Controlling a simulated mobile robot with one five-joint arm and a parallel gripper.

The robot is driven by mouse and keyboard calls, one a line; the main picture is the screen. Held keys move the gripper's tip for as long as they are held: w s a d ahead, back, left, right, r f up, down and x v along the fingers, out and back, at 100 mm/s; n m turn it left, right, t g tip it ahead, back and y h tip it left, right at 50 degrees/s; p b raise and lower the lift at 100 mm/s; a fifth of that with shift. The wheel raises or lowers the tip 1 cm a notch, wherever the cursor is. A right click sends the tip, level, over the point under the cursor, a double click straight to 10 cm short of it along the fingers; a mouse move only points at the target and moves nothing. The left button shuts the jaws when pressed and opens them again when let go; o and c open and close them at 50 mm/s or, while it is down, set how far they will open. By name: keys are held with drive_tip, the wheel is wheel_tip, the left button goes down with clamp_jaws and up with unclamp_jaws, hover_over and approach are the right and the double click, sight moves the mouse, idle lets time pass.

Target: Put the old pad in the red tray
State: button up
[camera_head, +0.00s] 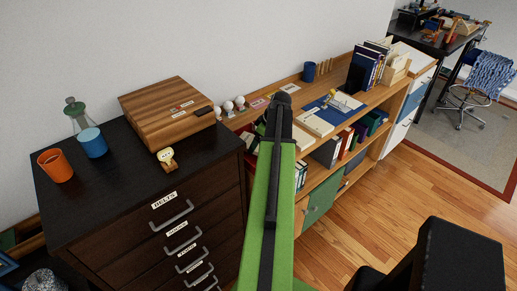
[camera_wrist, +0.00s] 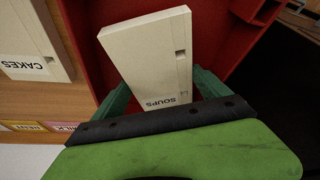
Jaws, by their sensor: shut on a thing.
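A cream pad labelled SOUPS (camera_wrist: 155,50) is between the green fingers of my gripper (camera_wrist: 163,88) in the wrist view. My gripper is shut on it. The red tray (camera_wrist: 92,30) lies behind and around the pad in that view, with its wall also showing at the right. I cannot tell whether the pad touches the tray floor.
A second cream pad labelled CAKES (camera_wrist: 32,35) lies on the wooden shelf top left of the tray. Small RENT and MILK labels are near it. In the head view a dark drawer cabinet (camera_head: 120,210) with a wooden box (camera_head: 165,108) stands left of my arm.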

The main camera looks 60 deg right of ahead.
wheel_tip(320, 180, down, 2)
drive_tip(key=shift+b, duration=0.3)
drive_tip(key=shift+r, duration=0.25)
drive_tip(key=shift+f, duration=0.2)
drive_tip(key=o, duration=1.5)
drive_tip(key=shift+r, duration=0.15)
drive_tip(key=p+v, duration=1.1)
drive_tip(key=v, duration=0.1)
drive_tip(key=shift+r+p, duration=0.1)
drive_tip(key=shift+p, duration=0.2)
